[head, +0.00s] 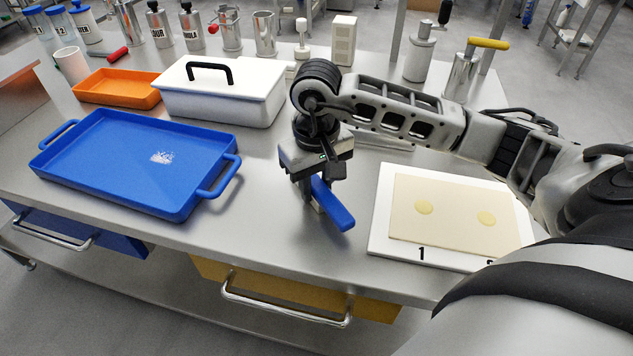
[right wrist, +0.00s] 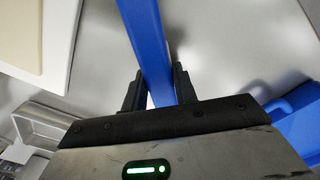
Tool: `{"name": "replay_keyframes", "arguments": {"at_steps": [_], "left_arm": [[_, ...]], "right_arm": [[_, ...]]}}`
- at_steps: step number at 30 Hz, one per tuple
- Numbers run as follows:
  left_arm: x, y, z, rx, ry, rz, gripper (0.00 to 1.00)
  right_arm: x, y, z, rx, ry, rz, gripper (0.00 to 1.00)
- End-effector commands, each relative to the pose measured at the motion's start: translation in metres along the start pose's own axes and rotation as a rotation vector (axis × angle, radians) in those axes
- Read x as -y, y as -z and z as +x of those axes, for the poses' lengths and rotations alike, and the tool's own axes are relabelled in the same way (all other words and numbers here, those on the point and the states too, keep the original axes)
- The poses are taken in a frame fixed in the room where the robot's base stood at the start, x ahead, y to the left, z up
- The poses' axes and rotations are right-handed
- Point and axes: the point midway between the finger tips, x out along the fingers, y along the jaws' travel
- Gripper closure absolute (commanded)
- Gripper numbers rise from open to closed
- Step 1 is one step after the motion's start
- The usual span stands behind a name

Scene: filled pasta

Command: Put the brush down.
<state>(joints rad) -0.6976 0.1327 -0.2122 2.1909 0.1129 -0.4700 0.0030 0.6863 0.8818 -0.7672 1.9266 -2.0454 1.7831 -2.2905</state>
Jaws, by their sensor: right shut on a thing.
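The brush (head: 332,204) shows as a long blue handle, low over the steel table between the blue tray and the white board. My right gripper (head: 310,195) is shut on it. In the right wrist view the blue handle (right wrist: 146,40) runs up between the two black fingers of the gripper (right wrist: 160,90). The brush's bristles are not clearly visible. I cannot tell whether the brush touches the table. My left gripper is not in view.
A blue tray (head: 105,187) with a white patch lies left. A white board (head: 377,240) with a dough sheet (head: 455,215) and two yellow dots lies right. A white lidded box (head: 220,98) and an orange tray (head: 105,98) stand behind. Bare steel (head: 275,215) surrounds the brush.

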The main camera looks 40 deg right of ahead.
Motion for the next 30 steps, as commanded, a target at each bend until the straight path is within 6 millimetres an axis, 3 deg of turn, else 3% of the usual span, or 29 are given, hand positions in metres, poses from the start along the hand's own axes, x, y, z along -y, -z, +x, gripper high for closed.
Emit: {"name": "replay_keyframes", "arguments": {"at_steps": [2, 3, 5, 6, 18, 30], "left_arm": [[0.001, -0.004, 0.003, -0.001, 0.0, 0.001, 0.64], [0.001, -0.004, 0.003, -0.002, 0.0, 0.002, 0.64], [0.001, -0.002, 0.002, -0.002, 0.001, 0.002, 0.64], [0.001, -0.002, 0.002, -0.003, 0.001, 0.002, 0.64], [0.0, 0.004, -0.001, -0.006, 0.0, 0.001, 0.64], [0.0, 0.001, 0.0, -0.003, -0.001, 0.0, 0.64]], "right_arm": [[0.0, 0.0, 0.004, -0.001, 0.0, 0.0, 1.0], [0.0, 0.0, 0.004, 0.0, 0.0, -0.001, 0.69], [0.0, 0.0, 0.003, 0.0, 0.0, -0.001, 0.52], [0.0, 0.0, 0.003, 0.0, 0.0, -0.001, 0.5], [0.0, 0.001, -0.007, -0.003, 0.0, 0.0, 0.5], [0.0, 0.001, -0.09, -0.005, 0.001, 0.0, 0.5]]}}
